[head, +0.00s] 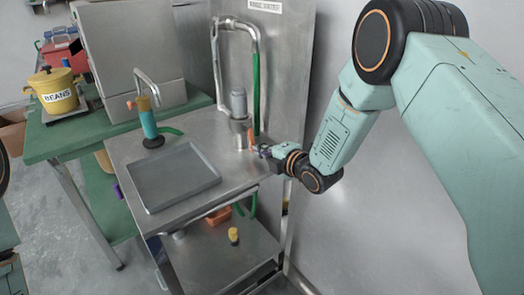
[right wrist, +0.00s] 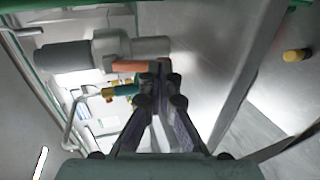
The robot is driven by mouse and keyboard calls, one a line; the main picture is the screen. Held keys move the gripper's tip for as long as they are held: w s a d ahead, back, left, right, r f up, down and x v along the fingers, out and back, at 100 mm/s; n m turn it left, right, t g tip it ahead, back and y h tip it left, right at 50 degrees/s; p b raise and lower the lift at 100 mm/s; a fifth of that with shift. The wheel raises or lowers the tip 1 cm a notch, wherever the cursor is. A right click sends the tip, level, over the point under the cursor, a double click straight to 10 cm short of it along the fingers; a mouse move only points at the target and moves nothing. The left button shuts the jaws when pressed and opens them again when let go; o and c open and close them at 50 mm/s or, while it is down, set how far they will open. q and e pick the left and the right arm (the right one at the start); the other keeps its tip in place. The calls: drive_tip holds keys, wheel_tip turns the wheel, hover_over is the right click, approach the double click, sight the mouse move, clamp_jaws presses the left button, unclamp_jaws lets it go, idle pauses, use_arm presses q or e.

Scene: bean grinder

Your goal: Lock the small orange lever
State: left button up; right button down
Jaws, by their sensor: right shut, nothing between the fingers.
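The small orange lever (head: 251,138) stands upright by the grey metal fitting (head: 239,104) at the back right of the steel table. In the right wrist view the orange lever (right wrist: 130,66) lies across the picture, just left of the fingertips and close to them. My right gripper (head: 258,150) is shut and empty beside the lever's lower part. Its closed fingertips (right wrist: 160,68) show in the right wrist view. I cannot tell whether they touch the lever. My left gripper is not in view.
A grey tray (head: 150,207) lies on the steel table (head: 205,130). A steel pipe (head: 214,60) and a green hose (head: 256,85) rise near the lever. A yellow BEANS pot (head: 55,92) stands at the left.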

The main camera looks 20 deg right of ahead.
drive_tip(key=shift+w+a+f+t+b, duration=0.25)
drive_tip(key=shift+w+f+t+b, duration=0.25)
drive_tip(key=shift+b, duration=0.55)
drive_tip(key=shift+r, duration=0.2)
drive_tip(key=shift+w, duration=0.1)
drive_tip(key=shift+f, duration=0.1)
